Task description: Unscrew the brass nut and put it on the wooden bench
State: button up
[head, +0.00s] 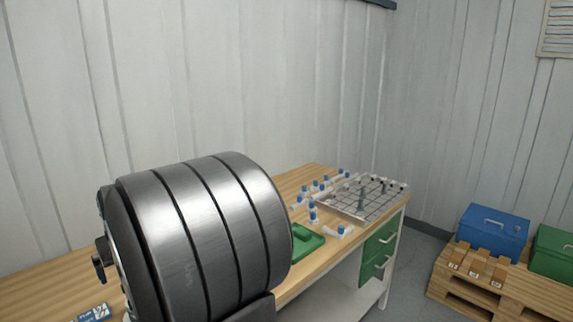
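The wooden bench (288,184) runs along the wall from the left to the centre right in the head view. A large dark, shiny metal cylinder (195,235) with grooves around it fills the lower left and hides much of the bench. A small dark fitting (99,268) sticks out at its left end. I see no brass nut; its place is hidden or outside the view.
A gridded tray (345,207) stands at the bench's far right end. Several white pieces with blue caps (313,212) lie near it, behind a green tray (308,241). A blue box (492,233) and a green box (553,250) stand on a pallet at the right.

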jog(key=shift+w+a+f, duration=0.1)
jog(key=shift+a+f, duration=0.05)
jog(key=shift+f, duration=0.35)
jog(key=c, duration=0.4)
